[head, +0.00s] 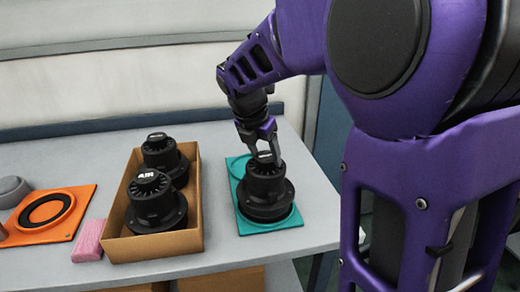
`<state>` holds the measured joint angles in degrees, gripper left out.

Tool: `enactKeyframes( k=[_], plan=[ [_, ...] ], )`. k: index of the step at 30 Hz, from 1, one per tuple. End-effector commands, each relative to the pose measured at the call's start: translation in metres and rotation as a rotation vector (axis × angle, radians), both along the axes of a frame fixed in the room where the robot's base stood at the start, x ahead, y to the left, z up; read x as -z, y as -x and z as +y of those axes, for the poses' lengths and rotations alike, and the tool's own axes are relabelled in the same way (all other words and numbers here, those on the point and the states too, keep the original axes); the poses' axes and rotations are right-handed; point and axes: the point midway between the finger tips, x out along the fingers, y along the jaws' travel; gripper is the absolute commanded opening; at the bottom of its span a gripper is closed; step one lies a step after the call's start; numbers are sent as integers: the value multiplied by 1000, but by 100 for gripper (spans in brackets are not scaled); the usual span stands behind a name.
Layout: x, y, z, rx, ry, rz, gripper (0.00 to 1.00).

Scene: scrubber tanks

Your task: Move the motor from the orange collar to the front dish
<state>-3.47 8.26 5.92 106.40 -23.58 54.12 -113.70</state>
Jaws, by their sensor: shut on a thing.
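A black motor (265,192) is upright over the front dish of the teal plate (290,222), right of the box. I cannot tell whether its base fully touches the dish, as the motor hides most of it. My gripper (264,152) comes down from above and is shut on the top of this motor. The rear dish (237,166) of the teal plate is partly hidden behind the motor and looks empty. The orange collar plate (75,201) lies at the left of the table, with a black ring on it and no motor.
A cardboard box (168,246) holds two more black motors, a front one (155,203) and a rear one (163,152), close left of the teal plate. A pink block (88,240) lies beside the box. Grey round parts (12,190) stand at the far left. The table right of the plate is clear.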

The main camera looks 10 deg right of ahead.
Motion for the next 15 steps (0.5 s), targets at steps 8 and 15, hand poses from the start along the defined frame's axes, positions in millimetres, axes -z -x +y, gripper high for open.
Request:
enactKeyframes(
  k=[8, 15],
  plan=[
    [-3, -1, 0, -1, 0, -6, 78],
    [-1, 0, 0, -1, 0, -3, 100]
  ],
)
